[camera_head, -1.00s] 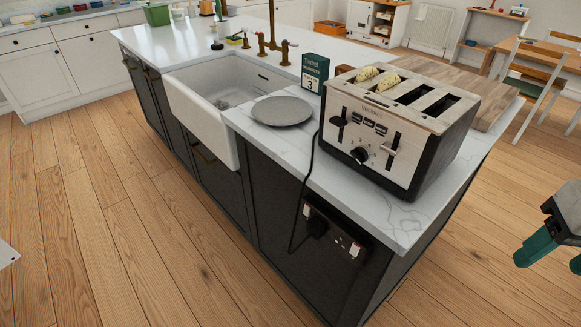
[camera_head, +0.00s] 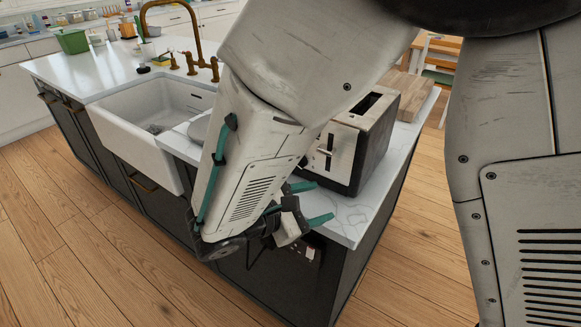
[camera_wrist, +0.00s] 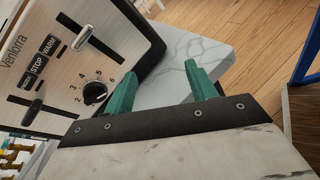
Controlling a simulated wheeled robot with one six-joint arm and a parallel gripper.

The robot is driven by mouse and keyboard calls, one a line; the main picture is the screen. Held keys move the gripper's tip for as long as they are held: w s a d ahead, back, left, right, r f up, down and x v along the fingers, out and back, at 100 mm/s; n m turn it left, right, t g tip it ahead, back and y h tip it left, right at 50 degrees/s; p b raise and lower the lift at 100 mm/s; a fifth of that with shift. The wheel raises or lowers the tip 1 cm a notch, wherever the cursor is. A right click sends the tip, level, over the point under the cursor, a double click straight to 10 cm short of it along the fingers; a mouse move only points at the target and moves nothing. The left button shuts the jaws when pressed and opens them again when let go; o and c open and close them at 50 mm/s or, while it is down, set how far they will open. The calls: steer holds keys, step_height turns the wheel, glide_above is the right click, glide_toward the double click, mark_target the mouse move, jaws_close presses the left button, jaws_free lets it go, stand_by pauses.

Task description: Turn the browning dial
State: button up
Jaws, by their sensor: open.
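The toaster (camera_head: 368,135) stands on the white marble counter, partly behind my arm. The browning dial (camera_wrist: 95,92), a black round knob with numbers around it, shows on the steel front in the wrist view. My arm hides it in the head view. The fingers look apart from the dial.
Two levers (camera_wrist: 90,38) (camera_wrist: 33,110) and a row of buttons (camera_wrist: 38,64) share the toaster front. The marble counter (camera_head: 352,215) has a bare corner beside the toaster. A sink (camera_head: 140,115) and brass tap (camera_head: 188,62) are left. The wooden floor (camera_head: 70,260) is clear.

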mark_target(299, 161)
steer(key=w+a+n+t+y, duration=0.2)
steer(key=w+a+n+t, duration=0.25)
steer(key=a+t, duration=0.3)
steer(key=shift+g, duration=0.45)
steer(key=x, duration=0.3)
steer(key=r+x, duration=0.1)
steer(key=x, duration=0.1)
steer(key=shift+w, duration=0.45)
steer(key=shift+x, duration=0.8)
steer(key=shift+s, duration=0.1)
